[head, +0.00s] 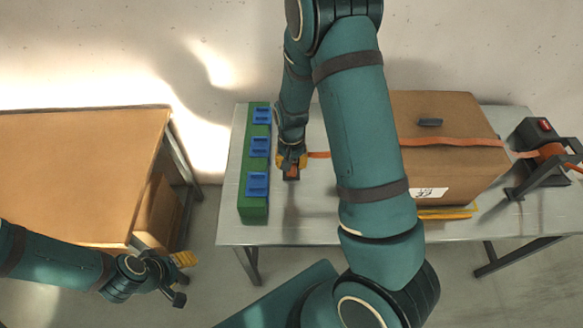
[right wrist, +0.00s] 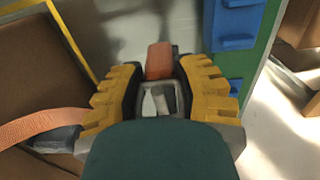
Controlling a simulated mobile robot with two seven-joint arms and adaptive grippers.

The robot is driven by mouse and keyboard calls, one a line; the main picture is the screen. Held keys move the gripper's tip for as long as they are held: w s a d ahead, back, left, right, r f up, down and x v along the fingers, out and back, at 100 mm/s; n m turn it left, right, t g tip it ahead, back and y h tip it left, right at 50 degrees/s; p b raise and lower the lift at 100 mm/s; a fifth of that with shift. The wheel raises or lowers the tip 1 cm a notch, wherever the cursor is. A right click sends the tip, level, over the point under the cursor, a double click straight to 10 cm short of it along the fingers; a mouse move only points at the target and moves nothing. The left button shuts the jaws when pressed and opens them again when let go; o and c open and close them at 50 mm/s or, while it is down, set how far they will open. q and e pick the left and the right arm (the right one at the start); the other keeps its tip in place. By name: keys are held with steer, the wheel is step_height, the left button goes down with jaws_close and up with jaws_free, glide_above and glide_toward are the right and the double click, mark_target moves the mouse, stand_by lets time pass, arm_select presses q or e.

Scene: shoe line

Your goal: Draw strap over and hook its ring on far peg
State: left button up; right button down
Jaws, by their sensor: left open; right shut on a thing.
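The orange strap (head: 455,141) runs from a reel on the right across the top of the brown box (head: 452,108), passes behind my right arm and shows again (head: 318,155) beside my right gripper (head: 291,166). That gripper is shut on the strap's end, left of the box. In the right wrist view an orange end piece (right wrist: 160,60) sits between the yellow fingers, and the strap (right wrist: 40,126) crosses at left. My left gripper (head: 170,276) is open and empty, low at left, away from the strap.
A green rail (head: 254,210) with blue blocks (head: 257,184) lies along the grey table's (head: 300,228) left edge, just left of my right gripper. A black strap reel stand (head: 535,165) is at right. A brown-topped table (head: 75,170) stands at left, with a gap between.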

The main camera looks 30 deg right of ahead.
steer(key=shift+w+d+f+b, duration=0.35)
steer(key=shift+w+d, duration=0.1)
steer(key=shift+w, duration=0.2)
steer(key=shift+w+d+f+b, duration=0.2)
steer(key=shift+w+d+b, duration=0.15)
steer(key=shift+w, duration=0.3)
steer(key=c, duration=0.6)
jaws_free()
step_height(320, 180, up, 12)
steer(key=shift+r, duration=0.1)
